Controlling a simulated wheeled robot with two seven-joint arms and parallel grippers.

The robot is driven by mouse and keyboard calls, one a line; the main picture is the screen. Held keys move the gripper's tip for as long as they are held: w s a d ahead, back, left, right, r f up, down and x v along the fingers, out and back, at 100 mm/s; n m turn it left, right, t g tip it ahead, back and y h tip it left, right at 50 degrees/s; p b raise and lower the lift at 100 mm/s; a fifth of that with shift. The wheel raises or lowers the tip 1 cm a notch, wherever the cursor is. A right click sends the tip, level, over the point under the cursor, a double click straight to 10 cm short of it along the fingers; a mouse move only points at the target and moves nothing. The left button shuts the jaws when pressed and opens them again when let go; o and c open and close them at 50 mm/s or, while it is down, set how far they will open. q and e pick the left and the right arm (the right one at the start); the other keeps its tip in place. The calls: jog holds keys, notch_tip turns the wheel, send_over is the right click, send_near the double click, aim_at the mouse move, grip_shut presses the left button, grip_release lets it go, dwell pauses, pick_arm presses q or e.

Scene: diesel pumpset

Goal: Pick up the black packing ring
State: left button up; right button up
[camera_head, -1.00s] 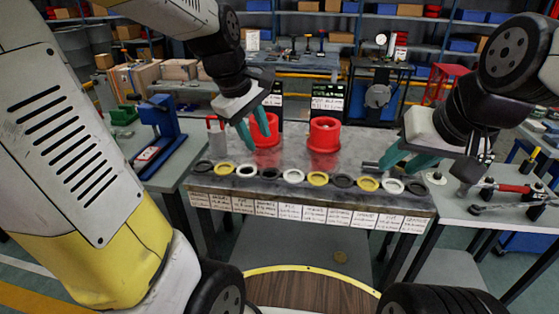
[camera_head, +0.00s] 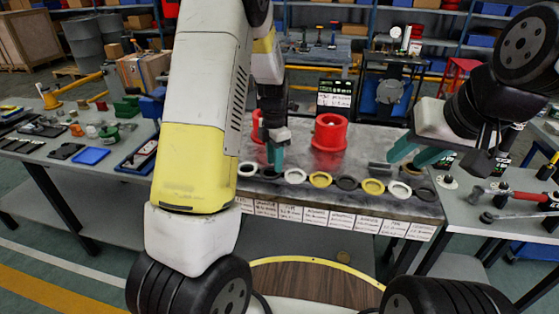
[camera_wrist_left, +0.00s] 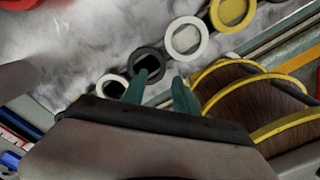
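The black packing ring (camera_wrist_left: 146,49) lies flat on the grey bench in a row of rings, between two white rings. In the head view it is partly covered by my left gripper (camera_head: 274,158), which points down over it. In the left wrist view, the two green fingers of my left gripper (camera_wrist_left: 160,83) are apart with nothing between them. The ring lies just beyond the left fingertip; I cannot tell the height gap. My right gripper (camera_head: 409,152) is open and empty above the right part of the bench. Other dark rings (camera_head: 347,183) lie further right.
White rings (camera_head: 295,177) and yellow rings (camera_head: 320,180) lie close beside it in the row. A red flanged cylinder (camera_head: 330,133) stands behind. Paper labels (camera_head: 315,216) hang along the bench's front edge. A side table at left holds a blue tray (camera_head: 91,156).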

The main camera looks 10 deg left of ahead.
aim_at(275, 176)
pick_arm(q)
notch_tip(275, 176, down, 4)
jog(key=shift+s+f, duration=0.1)
grip_shut()
jog(key=shift+r, duration=0.2)
